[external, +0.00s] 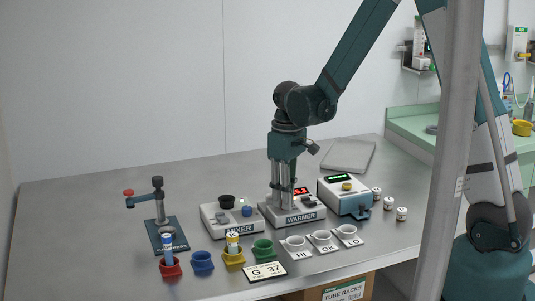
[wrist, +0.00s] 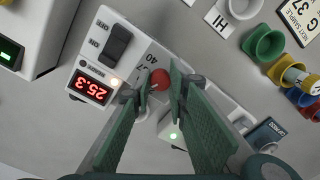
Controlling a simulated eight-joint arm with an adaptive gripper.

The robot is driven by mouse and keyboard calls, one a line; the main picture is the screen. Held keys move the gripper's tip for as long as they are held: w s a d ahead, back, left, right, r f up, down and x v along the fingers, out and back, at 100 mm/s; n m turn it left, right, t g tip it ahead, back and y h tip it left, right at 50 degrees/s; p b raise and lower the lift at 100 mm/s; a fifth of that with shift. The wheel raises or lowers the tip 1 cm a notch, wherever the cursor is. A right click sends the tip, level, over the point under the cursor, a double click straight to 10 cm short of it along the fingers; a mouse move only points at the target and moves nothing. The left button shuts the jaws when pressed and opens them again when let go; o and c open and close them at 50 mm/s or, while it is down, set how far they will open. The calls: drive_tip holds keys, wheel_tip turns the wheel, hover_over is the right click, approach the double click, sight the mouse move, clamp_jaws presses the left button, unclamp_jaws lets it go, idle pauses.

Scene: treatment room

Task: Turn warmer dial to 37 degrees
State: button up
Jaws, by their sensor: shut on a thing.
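The warmer (external: 301,218) is a light box labelled WARMER in the middle of the bench. In the wrist view the warmer (wrist: 126,58) shows a red display (wrist: 92,88) reading 25.3, a black rocker switch with ON marks and a lit amber lamp. Its red round dial (wrist: 159,79) sits beside printed marks, among them 37 and 40. My gripper (external: 283,203) points straight down over the warmer. In the wrist view my gripper (wrist: 161,76) has its two green fingers on either side of the dial, shut on it. Fingers partly hide the dial and its marks; its pointer cannot be made out.
The mixer (external: 228,217) stands close left of the warmer, and a box with a green display (external: 346,194) close right. White cups (external: 322,238) marked HI, OK and LO, coloured cups (external: 202,261) and a G 37 card (external: 265,271) lie in front. A stand (external: 165,229) is at left.

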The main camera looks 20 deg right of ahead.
drive_tip(key=m+b, duration=0.2)
drive_tip(key=m, duration=0.3)
drive_tip(key=shift+f+m, duration=0.1)
drive_tip(key=shift+m, duration=0.2)
drive_tip(key=shift+a+m+b, duration=0.1)
drive_tip(key=shift+m+b, duration=0.4)
drive_tip(key=shift+m, duration=1.8)
drive_tip(key=o, duration=0.9)
drive_tip(key=shift+s+d+r, duration=0.1)
drive_tip(key=shift+r, duration=2.95)
drive_tip(key=shift+d+r, duration=0.1)
drive_tip(key=shift+r, duration=2.95)
